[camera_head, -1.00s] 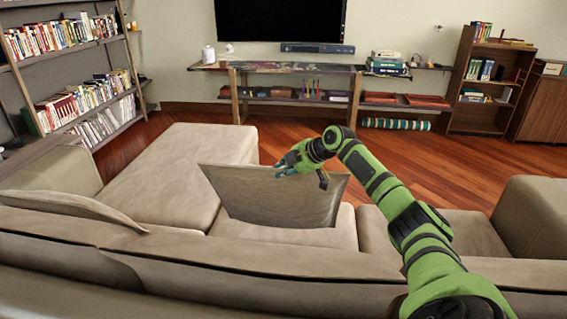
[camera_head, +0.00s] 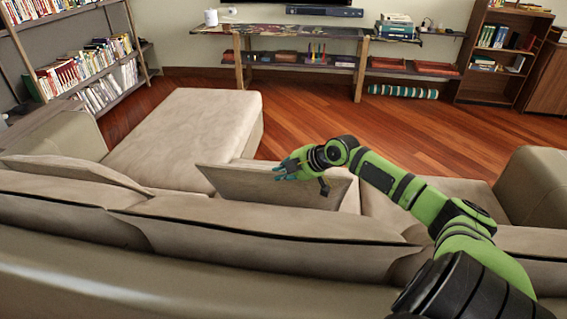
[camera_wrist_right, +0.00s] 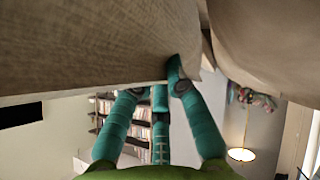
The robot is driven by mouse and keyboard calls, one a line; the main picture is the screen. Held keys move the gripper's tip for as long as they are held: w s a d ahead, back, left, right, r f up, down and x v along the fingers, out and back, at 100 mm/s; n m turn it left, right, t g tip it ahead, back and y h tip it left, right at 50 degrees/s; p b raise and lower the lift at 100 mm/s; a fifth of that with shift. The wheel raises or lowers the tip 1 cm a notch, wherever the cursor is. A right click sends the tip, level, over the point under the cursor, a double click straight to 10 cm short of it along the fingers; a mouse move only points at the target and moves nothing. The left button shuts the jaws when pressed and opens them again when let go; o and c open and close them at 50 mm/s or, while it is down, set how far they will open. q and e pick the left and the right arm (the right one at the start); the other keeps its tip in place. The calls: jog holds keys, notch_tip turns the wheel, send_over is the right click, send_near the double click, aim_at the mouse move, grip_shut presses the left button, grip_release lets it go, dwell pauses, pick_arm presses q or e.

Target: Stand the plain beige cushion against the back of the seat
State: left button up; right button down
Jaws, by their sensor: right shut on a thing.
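The plain beige cushion (camera_head: 235,181) is held upright and slightly tilted over the middle of the sofa seat, just beyond the backrest (camera_head: 260,240). Its lower part is hidden behind the backrest, so I cannot tell whether it touches the seat or the back. My right gripper (camera_head: 284,172) is shut on the cushion's top edge. In the right wrist view the cushion (camera_wrist_right: 80,45) fills the upper left, with the teal fingers (camera_wrist_right: 165,85) at its edge. My left gripper is in neither view.
Another beige cushion (camera_head: 75,168) leans on the backrest at the left. The long chaise seat (camera_head: 185,135) is clear, as is the wooden floor (camera_head: 320,115) beyond. An armrest (camera_head: 535,185) stands at the right. A low shelf unit (camera_head: 290,33) and bookshelves line the walls.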

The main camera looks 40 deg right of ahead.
jog(key=c, duration=1.2)
grip_release()
jog(key=shift+o, duration=0.2)
jog(key=shift+s+f, duration=0.1)
jog(key=shift+s+d+r, duration=0.1)
jog(key=shift+s+r, duration=0.2)
jog(key=shift+s, duration=0.05)
jog(key=v, duration=1.1)
jog(key=shift+r, duration=0.15)
